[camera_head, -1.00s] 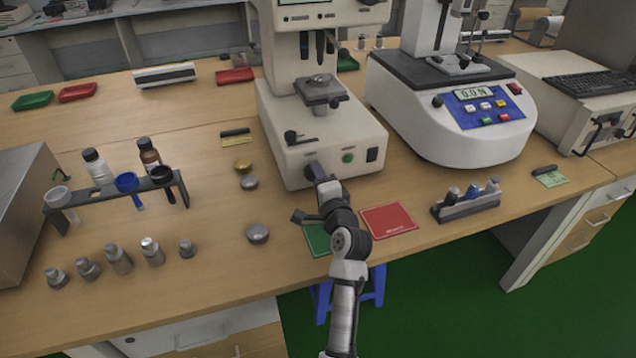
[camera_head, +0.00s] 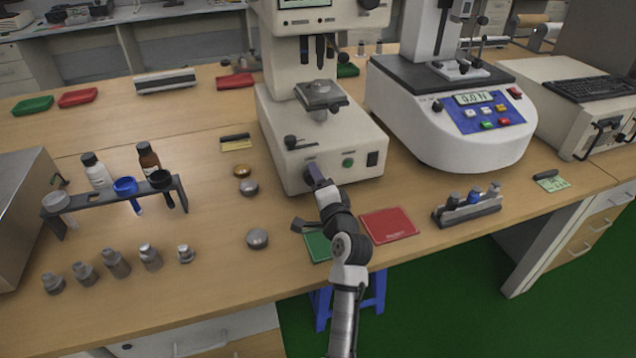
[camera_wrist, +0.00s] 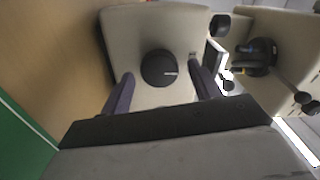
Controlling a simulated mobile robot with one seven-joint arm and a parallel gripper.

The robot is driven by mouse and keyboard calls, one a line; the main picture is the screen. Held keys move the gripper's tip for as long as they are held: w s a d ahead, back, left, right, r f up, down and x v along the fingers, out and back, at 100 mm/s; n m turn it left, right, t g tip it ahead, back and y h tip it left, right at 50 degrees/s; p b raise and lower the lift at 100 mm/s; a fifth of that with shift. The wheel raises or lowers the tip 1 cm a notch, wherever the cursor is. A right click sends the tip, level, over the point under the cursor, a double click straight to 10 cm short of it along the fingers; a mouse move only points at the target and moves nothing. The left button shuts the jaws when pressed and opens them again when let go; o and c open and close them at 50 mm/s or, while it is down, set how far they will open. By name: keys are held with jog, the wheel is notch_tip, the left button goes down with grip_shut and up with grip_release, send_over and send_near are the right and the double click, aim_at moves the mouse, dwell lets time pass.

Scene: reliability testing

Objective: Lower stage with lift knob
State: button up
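The hardness tester (camera_head: 330,150) is a cream machine at the middle of the bench, with a dark stage (camera_head: 322,94) above its base. The lift knob (camera_wrist: 158,68) is round and black with a pale mark, on the tester's front face. In the wrist view my gripper (camera_wrist: 161,72) is open, with one purple-grey finger on each side of the knob. Gaps show between the fingers and the knob. In the head view my gripper (camera_head: 317,176) is at the lower left of the tester's front, and mostly hides the knob.
A green button (camera_head: 348,162) and black switch (camera_head: 372,159) are right of my gripper. A lever (camera_head: 291,142) juts out above it. A red mat (camera_head: 390,225) and green mat (camera_head: 318,247) lie below. A tube rack (camera_head: 110,196) and metal weights stand left.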

jog(key=b+v, duration=0.2)
jog(key=v, duration=1.2)
jog(key=shift+r+b, duration=0.1)
jog(key=shift+b, duration=0.25)
dwell(0.8)
